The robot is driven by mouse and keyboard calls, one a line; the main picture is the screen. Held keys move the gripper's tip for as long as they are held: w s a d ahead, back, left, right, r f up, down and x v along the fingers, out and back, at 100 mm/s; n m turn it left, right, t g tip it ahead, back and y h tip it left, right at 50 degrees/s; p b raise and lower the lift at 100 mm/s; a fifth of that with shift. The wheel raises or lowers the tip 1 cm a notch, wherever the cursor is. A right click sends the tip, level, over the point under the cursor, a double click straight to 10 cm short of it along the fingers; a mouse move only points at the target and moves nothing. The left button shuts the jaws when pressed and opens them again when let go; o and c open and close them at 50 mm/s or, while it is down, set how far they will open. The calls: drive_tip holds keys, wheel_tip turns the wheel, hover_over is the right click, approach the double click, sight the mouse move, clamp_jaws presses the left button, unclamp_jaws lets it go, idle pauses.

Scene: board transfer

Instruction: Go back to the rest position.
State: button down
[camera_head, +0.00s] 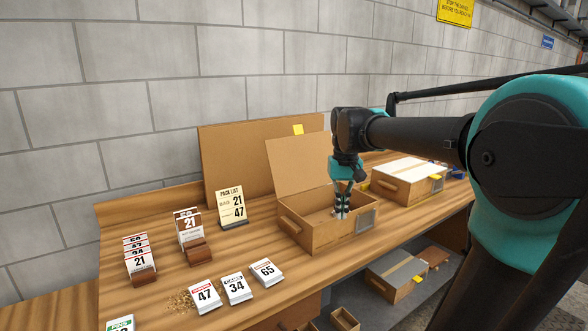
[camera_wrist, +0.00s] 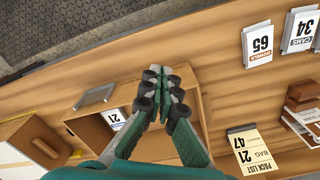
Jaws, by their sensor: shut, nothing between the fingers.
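My gripper (camera_head: 342,212) is shut and empty, pointing down over the right part of the open wooden box (camera_head: 316,238). I cannot tell from the head view whether its tips are below the box's rim. The box's lid stands raised at the back. In the wrist view the shut fingers (camera_wrist: 166,82) cover part of the box, and a white card marked 21 (camera_wrist: 115,118) shows inside it beside the fingers. My arm reaches in from the right.
A pack list stand (camera_head: 232,207) reading 21 and 47 is left of the box. Card racks (camera_head: 188,230) (camera_head: 140,258) stand further left. Packets 47 (camera_head: 205,296), 34 (camera_head: 236,289) and 65 (camera_head: 266,273) lie in front. Another box (camera_head: 408,186) is at right.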

drive_tip(key=s+d+f+t, duration=0.2)
drive_tip(key=s+f, duration=0.5)
drive_tip(key=f, duration=0.4)
drive_tip(key=s+d+f+t, duration=0.2)
drive_tip(key=s+d+f, duration=0.2)
drive_tip(key=s+f, duration=0.3)
wheel_tip(320, 180, down, 5)
drive_tip(key=shift+s+f+m, duration=0.15)
drive_tip(key=shift+f+m, duration=0.05)
drive_tip(key=shift+m, duration=0.2)
